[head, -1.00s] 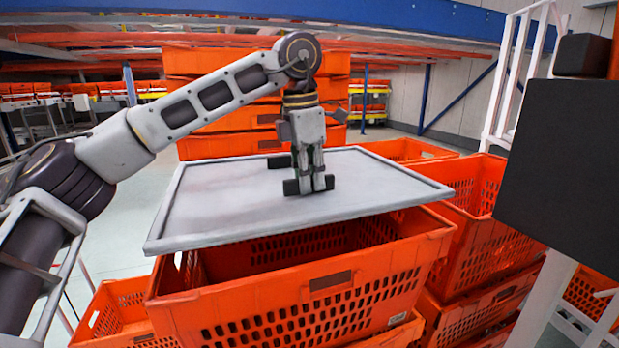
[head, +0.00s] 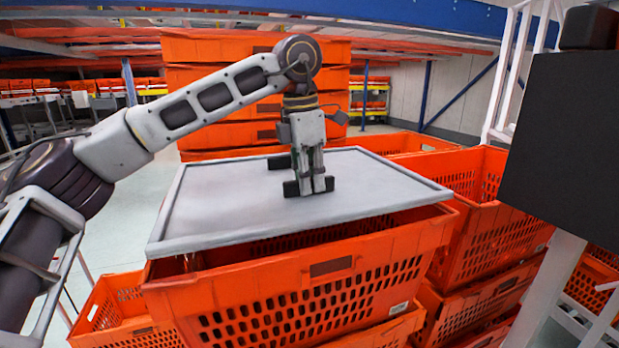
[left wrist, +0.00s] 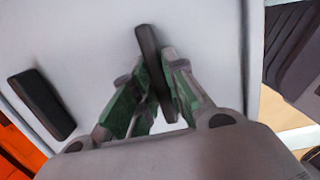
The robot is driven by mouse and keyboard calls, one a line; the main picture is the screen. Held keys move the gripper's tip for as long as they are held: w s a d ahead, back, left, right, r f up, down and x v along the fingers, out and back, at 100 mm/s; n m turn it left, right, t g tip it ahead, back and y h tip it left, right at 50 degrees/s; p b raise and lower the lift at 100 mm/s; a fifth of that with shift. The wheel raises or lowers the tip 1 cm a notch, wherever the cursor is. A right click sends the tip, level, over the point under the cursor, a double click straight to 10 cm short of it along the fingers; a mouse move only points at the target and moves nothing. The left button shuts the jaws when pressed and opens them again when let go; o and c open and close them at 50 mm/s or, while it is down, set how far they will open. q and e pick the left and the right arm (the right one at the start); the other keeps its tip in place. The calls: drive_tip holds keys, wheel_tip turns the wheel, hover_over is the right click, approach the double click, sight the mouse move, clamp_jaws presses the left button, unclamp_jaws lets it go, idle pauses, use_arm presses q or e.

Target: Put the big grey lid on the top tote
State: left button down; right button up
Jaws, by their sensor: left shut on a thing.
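The big grey lid (head: 235,205) is a flat, rimmed panel above the top tote (head: 330,275), an orange perforated crate. The lid sits slightly askew over it. The tote's front rim shows below the lid, with a narrow dark gap between; I cannot tell whether they touch at the back. My left gripper (head: 312,187) points down at the lid's middle. In the left wrist view its green-padded fingers (left wrist: 150,95) are shut on a dark handle (left wrist: 152,65) of the lid. A second dark handle (left wrist: 42,103) lies to the left. My right gripper is not in view.
A tall stack of orange totes (head: 215,105) stands behind the lid. More orange totes are at the right (head: 490,235) and lower left (head: 120,310). A dark panel (head: 565,150) blocks the right side. Grey floor is clear at the left.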

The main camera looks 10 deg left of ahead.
sight(309, 199)
use_arm(q)
drive_tip(key=shift+f, duration=0.5)
drive_tip(key=shift+f+b, duration=0.35)
drive_tip(key=shift+b, duration=0.15)
drive_tip(key=shift+f+b, duration=0.4)
drive_tip(key=shift+f, duration=0.2)
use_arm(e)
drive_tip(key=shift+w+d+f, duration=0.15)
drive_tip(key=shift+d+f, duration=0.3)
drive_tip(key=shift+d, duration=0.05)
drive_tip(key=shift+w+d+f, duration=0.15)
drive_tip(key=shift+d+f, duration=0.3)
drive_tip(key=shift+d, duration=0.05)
use_arm(q)
drive_tip(key=shift+a+f, duration=0.1)
drive_tip(key=shift+f, duration=0.3)
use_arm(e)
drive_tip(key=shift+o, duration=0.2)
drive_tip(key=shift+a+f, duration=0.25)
use_arm(q)
drive_tip(key=shift+b, duration=0.3)
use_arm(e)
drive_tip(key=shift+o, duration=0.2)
use_arm(q)
drive_tip(key=shift+f, duration=0.15)
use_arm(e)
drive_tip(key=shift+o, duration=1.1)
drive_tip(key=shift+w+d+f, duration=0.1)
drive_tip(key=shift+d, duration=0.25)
